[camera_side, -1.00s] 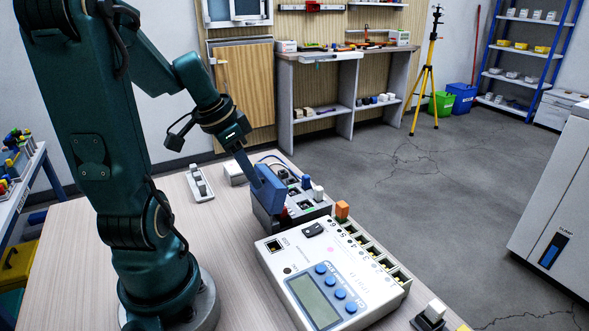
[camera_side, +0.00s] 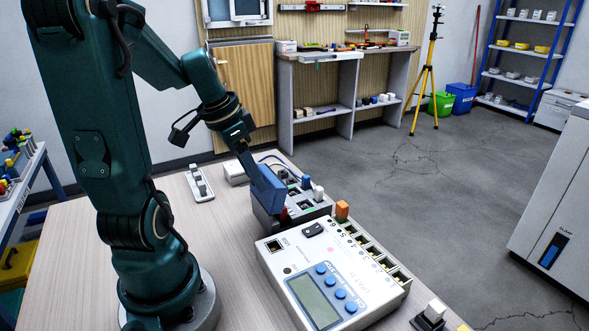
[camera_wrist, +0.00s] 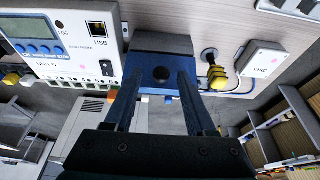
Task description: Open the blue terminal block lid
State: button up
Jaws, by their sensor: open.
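The terminal block (camera_side: 307,210) is a dark grey box at the table's far edge. Its blue lid (camera_side: 268,189) stands raised and tilted at the block's left side, with part of the top uncovered. My gripper (camera_side: 249,168) comes down from the upper left to the lid's back, very close to it or touching. In the wrist view my gripper (camera_wrist: 160,82) has its two fingers spread apart, nothing visibly clamped. Ahead of the tips is the dark blue lid (camera_wrist: 160,58) with a round dark spot. Contact between fingers and lid cannot be told.
A white data logger (camera_side: 330,285) with a screen and blue buttons stands close in front of the block. An orange piece (camera_side: 342,210) sits beside it. A white box (camera_side: 235,172) and switch plate (camera_side: 199,184) lie behind. The left tabletop is clear.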

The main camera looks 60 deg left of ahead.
aim_at(264, 177)
jog(key=shift+w+g, duration=1.25)
jog(key=shift+g, duration=0.55)
notch_tip(264, 177, up, 5)
jog(key=shift+a+r, duration=0.1)
jog(key=shift+r, duration=0.1)
jog(key=s+d+m+t, duration=0.2)
jog(key=d, duration=0.7)
jog(key=s+d+m+t, duration=0.2)
jog(key=s+d+t, duration=0.1)
jog(key=d, duration=0.6)
jog(key=shift+s+d+f+t+h, duration=0.15)
jog(key=shift+s+d+t+h, duration=0.1)
jog(key=shift+t+h, duration=0.05)
